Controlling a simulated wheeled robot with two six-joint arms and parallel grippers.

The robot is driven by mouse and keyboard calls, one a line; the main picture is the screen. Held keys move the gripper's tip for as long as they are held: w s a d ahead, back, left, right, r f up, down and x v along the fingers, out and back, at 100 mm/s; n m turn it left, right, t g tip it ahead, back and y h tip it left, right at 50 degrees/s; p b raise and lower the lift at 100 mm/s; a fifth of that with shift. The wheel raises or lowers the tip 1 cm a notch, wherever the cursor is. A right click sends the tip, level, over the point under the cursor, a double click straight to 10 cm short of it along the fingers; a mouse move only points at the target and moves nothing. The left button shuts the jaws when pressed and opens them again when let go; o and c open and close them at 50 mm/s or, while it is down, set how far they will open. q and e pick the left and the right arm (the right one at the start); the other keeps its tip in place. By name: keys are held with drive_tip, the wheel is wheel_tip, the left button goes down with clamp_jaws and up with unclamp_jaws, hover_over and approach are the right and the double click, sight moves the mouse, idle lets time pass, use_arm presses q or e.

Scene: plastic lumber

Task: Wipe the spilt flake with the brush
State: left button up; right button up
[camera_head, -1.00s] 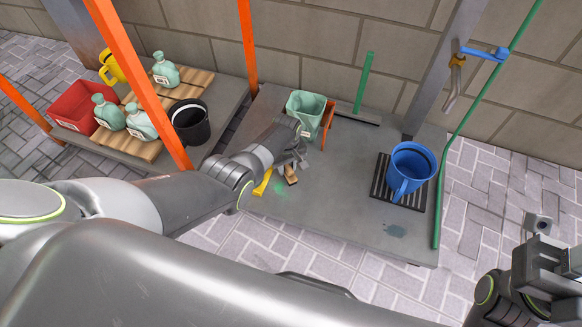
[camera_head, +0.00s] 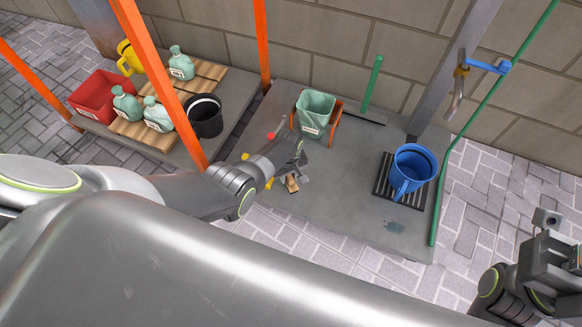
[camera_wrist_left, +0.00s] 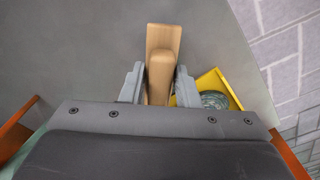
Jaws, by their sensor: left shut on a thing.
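The brush (camera_head: 291,184) shows as a small wooden block low at the slab's front edge. In the left wrist view, its pale wooden body (camera_wrist_left: 160,50) stands between the fingers. My left gripper (camera_wrist_left: 159,88) is shut on it. A yellow pan-like piece (camera_wrist_left: 213,82) lies just right of the gripper in that view. A green, flaky heap (camera_wrist_left: 214,100) shows within its outline, partly hidden by the gripper's body. In the head view, the yellow piece (camera_head: 269,184) is mostly behind my wrist. My right gripper (camera_head: 548,262) is at the lower right, its fingers unclear.
A green-grey bucket (camera_head: 315,113) stands behind the gripper on the grey slab. A blue jug (camera_head: 411,170) stands on a black grate to the right. The slab's middle is clear.

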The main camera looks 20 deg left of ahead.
use_arm(q)
drive_tip(key=shift+s+f+p, duration=0.1)
drive_tip(key=shift+s+p, duration=0.3)
drive_tip(key=shift+s, duration=0.55)
drive_tip(key=shift+s+a+r+p, duration=0.1)
drive_tip(key=shift+s+r+p, duration=0.1)
drive_tip(key=shift+s+p, duration=0.65)
drive_tip(key=shift+s+f+p, duration=0.1)
drive_tip(key=shift+s+p, duration=0.6)
drive_tip(key=shift+s, duration=0.2)
drive_tip(key=shift+a, duration=0.75)
drive_tip(key=shift+w+f+b, duration=0.15)
drive_tip(key=shift+w+b, duration=0.9)
drive_tip(key=shift+w, duration=0.35)
drive_tip(key=shift+w+b, duration=0.35)
drive_tip(key=shift+w, duration=0.25)
drive_tip(key=shift+w+b, duration=1.1)
drive_tip(key=shift+w, duration=0.1)
drive_tip(key=shift+w+d+r+b, duration=0.1)
drive_tip(key=shift+w+r+b, duration=0.1)
drive_tip(key=shift+w+b, duration=0.3)
drive_tip(key=shift+w+f+b, duration=0.2)
drive_tip(key=shift+w+b, duration=0.65)
drive_tip(key=shift+w, duration=0.05)
drive_tip(key=shift+w+b, duration=0.85)
drive_tip(key=shift+b, duration=0.1)
drive_tip(key=shift+r, duration=0.15)
